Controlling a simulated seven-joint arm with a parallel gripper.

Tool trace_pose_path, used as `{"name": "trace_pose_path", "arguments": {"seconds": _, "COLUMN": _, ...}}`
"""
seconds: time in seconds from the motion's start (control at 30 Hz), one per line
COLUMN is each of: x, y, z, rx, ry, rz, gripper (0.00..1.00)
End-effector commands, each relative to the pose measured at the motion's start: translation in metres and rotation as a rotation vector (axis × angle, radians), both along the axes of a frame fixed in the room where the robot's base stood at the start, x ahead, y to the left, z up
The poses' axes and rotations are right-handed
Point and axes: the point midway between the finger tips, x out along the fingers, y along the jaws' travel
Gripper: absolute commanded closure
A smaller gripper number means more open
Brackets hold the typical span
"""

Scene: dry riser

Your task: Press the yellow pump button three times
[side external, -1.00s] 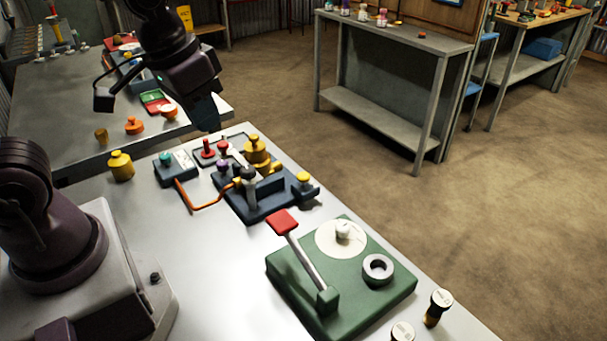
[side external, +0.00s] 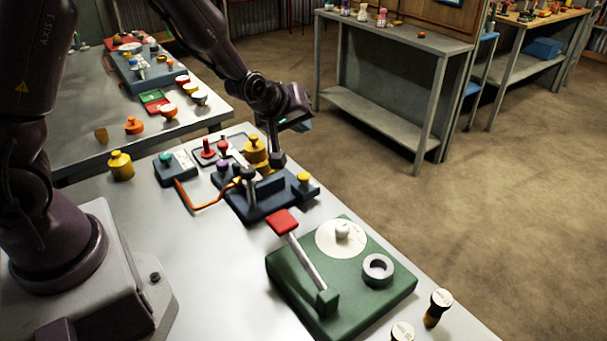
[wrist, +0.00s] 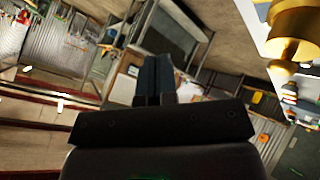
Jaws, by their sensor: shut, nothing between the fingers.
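A small yellow button (side external: 303,177) tops a dark blue block at the right end of the blue base (side external: 262,210); I take it to be the pump button. A larger brass-yellow part (side external: 254,150) stands at the back of that base, and a brass-yellow body shows close up in the wrist view (wrist: 297,35). My gripper (side external: 302,126) is above and behind the base, tilted well over, apart from the button. Its fingers show shut and empty in the wrist view (wrist: 155,75). The button cannot be made out in the wrist view.
A dark camera box of mine hangs close beside the brass part. Red knobs (side external: 223,143), a purple knob (side external: 222,166) and a teal-knobbed box (side external: 175,168) stand nearby. A green base with a red-ended lever (side external: 283,222) is in front. A yellow canister (side external: 121,165) stands left.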

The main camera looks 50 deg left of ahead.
Motion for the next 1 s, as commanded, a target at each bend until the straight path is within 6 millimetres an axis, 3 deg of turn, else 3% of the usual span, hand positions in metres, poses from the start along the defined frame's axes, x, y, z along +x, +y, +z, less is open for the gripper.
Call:
{"name": "trace_pose_path", "arguments": {"seconds": 0.43, "x": -0.001, "y": 0.0, "z": -0.008, "rx": -0.001, "ry": 0.007, "rz": 0.0, "gripper": 1.0}}
{"name": "trace_pose_path", "arguments": {"seconds": 1.0, "x": -0.001, "y": 0.0, "z": -0.079, "rx": -0.002, "ry": 0.008, "rz": 0.0, "gripper": 1.0}}
